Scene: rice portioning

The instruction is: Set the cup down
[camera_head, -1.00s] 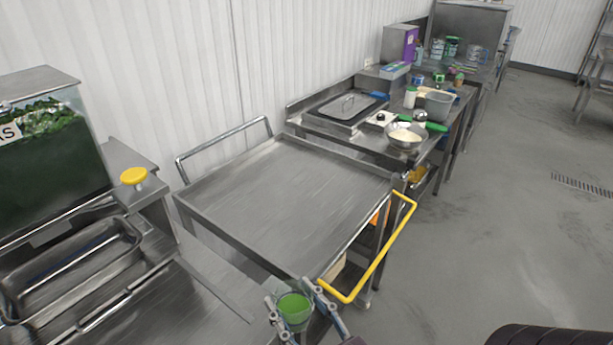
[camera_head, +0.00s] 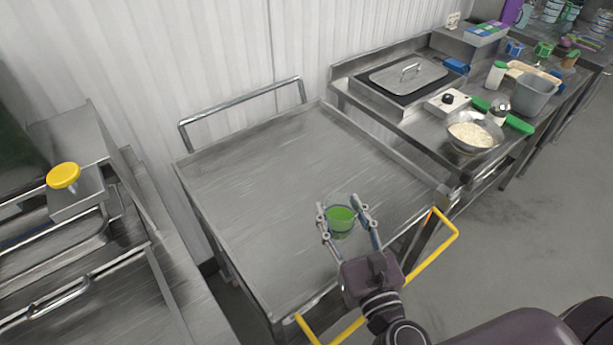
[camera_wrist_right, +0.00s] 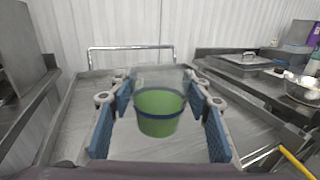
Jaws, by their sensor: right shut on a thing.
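The cup (camera_head: 340,220) is clear with green contents and a dark band. My right gripper (camera_head: 345,217) is shut on it, a finger on each side, over the front part of the steel cart top (camera_head: 260,170). In the right wrist view the cup (camera_wrist_right: 160,110) stands upright between the blue finger pads of my right gripper (camera_wrist_right: 160,118). I cannot tell whether its base touches the cart top. My left gripper is not in view.
The cart top is otherwise bare. A yellow handle (camera_head: 432,262) runs along its near right side. To the right, a counter holds a bowl of rice (camera_head: 474,134), a lidded pan (camera_head: 408,76) and a grey container (camera_head: 534,94).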

